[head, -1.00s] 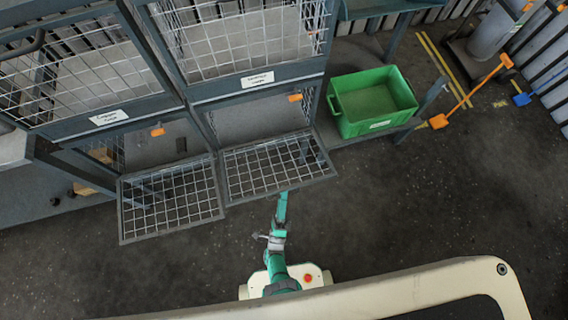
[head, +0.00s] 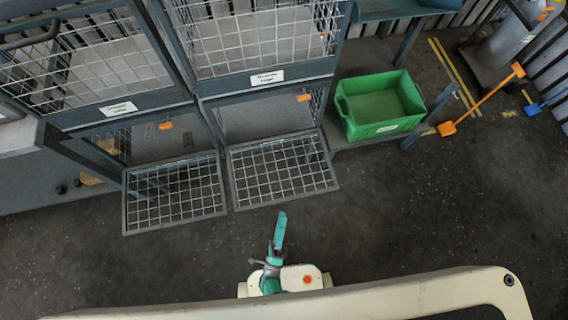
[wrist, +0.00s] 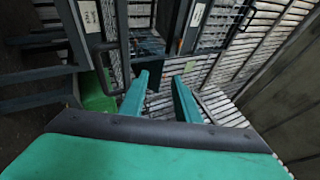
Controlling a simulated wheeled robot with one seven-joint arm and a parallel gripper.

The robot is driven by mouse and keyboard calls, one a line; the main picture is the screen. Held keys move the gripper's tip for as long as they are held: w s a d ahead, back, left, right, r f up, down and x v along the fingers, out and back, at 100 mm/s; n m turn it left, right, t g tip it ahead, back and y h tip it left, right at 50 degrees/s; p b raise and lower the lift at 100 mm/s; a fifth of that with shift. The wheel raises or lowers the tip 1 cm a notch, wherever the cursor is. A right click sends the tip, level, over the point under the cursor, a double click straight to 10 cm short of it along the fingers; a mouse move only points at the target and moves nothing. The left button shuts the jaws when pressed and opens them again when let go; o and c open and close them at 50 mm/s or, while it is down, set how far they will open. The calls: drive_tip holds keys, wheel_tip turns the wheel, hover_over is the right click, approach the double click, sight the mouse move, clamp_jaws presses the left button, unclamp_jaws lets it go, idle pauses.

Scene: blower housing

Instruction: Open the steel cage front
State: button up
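The steel cage has dark frames and wire mesh. In the head view its upper right mesh front (head: 256,38) and upper left mesh front (head: 95,70) stand above white labels. Below them, a left mesh panel (head: 175,193) and a right mesh panel (head: 283,170) jut outward from the lower openings. My gripper (head: 282,215) is in front of the right panel, apart from it in the picture. In the wrist view, my gripper (wrist: 163,82) has its two green fingers apart with nothing held between them. A dark bar handle (wrist: 105,66) shows left of the fingers.
A green bin (head: 380,103) sits on a low shelf right of the cage. Dark floor (head: 420,215) is clear in front and to the right.

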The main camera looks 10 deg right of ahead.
drive_tip(key=shift+s+a, duration=0.25)
drive_tip(key=shift+s, duration=0.4)
drive_tip(key=shift+s+a, duration=0.2)
drive_tip(key=shift+s, duration=0.5)
drive_tip(key=shift+s+a, duration=0.25)
drive_tip(key=shift+s, duration=0.4)
drive_tip(key=shift+c, duration=0.3)
